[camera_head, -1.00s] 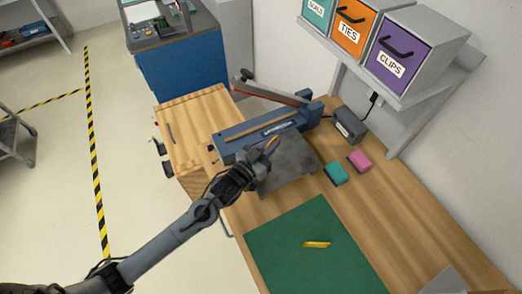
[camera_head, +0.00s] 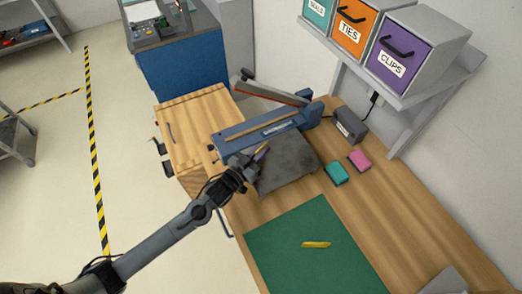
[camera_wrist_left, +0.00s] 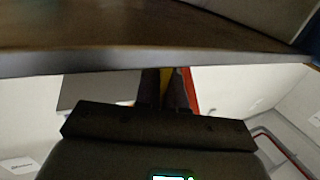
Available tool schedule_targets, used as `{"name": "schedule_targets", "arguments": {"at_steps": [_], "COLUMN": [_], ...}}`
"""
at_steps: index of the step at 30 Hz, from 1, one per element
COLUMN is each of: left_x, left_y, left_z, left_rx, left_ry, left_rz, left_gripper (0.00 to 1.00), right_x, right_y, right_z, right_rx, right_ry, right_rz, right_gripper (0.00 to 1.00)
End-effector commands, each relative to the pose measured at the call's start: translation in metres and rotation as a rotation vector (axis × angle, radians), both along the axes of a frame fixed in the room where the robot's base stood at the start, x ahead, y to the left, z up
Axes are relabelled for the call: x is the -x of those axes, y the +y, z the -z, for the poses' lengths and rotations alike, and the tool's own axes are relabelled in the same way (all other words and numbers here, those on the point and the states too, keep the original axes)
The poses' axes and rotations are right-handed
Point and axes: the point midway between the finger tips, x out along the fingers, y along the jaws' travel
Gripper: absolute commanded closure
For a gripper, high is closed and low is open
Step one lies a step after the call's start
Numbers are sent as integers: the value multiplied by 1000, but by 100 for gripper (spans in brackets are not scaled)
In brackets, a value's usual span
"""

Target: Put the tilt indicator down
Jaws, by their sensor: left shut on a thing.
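My left gripper (camera_head: 257,157) is shut on a small, narrow yellow thing (camera_head: 262,149), likely the tilt indicator. The gripper is over the near-left edge of the dark grey plate (camera_head: 290,165), in front of the blue long-armed device (camera_head: 262,132). In the left wrist view a yellow strip (camera_wrist_left: 166,85) shows between the two dark fingers. Most of the held thing is hidden, and I cannot tell whether it touches the plate. Another yellow piece (camera_head: 316,244) lies on the green mat (camera_head: 285,225). My right gripper is not in view.
A teal block (camera_head: 336,173), a pink block (camera_head: 359,161) and a dark grey box (camera_head: 349,125) stand right of the plate. Labelled bins, including the purple one (camera_head: 402,65), sit on a shelf above. Much of the green mat is bare.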

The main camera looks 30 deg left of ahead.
Motion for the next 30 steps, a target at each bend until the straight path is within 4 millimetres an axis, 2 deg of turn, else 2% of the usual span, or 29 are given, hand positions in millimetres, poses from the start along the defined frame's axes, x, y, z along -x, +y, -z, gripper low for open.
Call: {"name": "schedule_targets", "arguments": {"at_steps": [6,7,11,23,30], "left_x": [0,0,0,1,31], "left_y": [0,0,0,0,7], "left_z": [4,3,3,-1,1], "left_rx": [1,0,0,-1,-1], "left_ry": [0,-1,0,1,3], "left_rz": [0,0,0,0,2], "left_gripper": [100,87,67,66,66], "right_x": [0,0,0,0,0], "right_y": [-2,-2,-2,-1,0], "right_z": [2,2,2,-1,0], "right_rx": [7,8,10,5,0], "right_ry": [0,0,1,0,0], "right_rz": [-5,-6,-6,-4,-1], "right_gripper": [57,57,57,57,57]}}
